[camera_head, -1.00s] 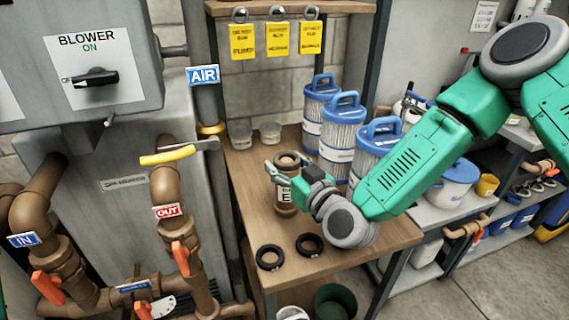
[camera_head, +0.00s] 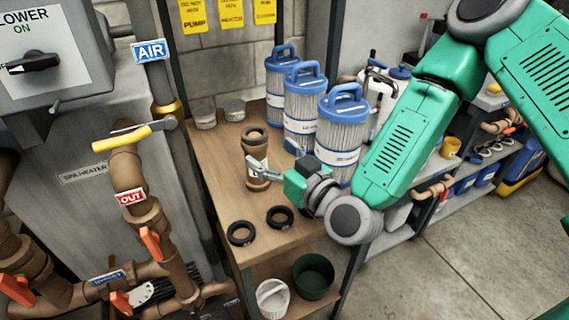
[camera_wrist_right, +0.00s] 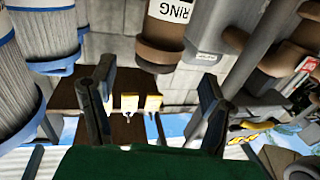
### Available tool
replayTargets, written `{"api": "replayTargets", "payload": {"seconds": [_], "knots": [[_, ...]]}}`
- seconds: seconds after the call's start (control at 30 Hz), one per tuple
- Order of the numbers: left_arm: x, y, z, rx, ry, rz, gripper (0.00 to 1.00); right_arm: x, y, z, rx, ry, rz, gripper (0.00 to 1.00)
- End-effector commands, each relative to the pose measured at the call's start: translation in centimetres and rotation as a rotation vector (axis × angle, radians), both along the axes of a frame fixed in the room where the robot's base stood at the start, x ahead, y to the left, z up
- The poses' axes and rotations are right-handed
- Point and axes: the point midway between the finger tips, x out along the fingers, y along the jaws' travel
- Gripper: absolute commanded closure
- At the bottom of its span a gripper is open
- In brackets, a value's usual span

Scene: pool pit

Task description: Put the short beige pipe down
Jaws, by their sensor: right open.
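The short beige pipe (camera_head: 256,148), brownish with a white label, stands upright on the wooden bench (camera_head: 213,160). My right gripper (camera_head: 259,171) is at the pipe's lower half, from the right, and partly covers it in the head view. In the right wrist view my right gripper (camera_wrist_right: 153,98) has its two fingers wide apart, with nothing clamped between them. The pipe (camera_wrist_right: 165,35) shows there, its label partly readable, in line with the gap between the fingers. Whether a finger touches it is unclear. My left gripper is not in view.
Several blue-topped filter cartridges (camera_head: 340,135) stand behind and right of the pipe. Two black rings (camera_head: 279,217) lie on the bench in front. A green bucket (camera_head: 313,276) is on the lower shelf. Blower pipework with a yellow-handled valve (camera_head: 122,139) stands left.

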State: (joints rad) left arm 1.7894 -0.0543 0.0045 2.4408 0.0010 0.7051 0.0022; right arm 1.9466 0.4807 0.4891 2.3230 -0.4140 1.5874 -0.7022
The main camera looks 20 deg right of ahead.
Motion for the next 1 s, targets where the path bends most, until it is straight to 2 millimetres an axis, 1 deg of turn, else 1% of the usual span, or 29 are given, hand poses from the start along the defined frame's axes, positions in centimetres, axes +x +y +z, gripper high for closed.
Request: {"api": "replayTargets", "payload": {"seconds": [0.03,0.1,0.2,0.3,0.43,1.0], "knots": [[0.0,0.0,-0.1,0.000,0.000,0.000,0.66,-1.0,-0.2,-0.1,-0.001,0.004,0.001,0.30],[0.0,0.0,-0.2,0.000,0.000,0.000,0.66,-2.2,-0.5,-0.1,0.000,0.004,0.001,0.30],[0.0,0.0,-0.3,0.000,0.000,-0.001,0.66,-3.4,-0.8,-0.1,-0.001,0.002,0.001,0.30],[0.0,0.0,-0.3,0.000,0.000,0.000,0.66,-4.2,-0.9,0.0,-0.001,0.002,0.000,0.30],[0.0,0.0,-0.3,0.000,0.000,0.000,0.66,-4.5,-1.0,0.0,-0.002,0.000,0.000,0.30],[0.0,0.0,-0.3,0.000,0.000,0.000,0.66,-4.5,-1.1,0.0,0.000,0.001,-0.001,0.30]]}}
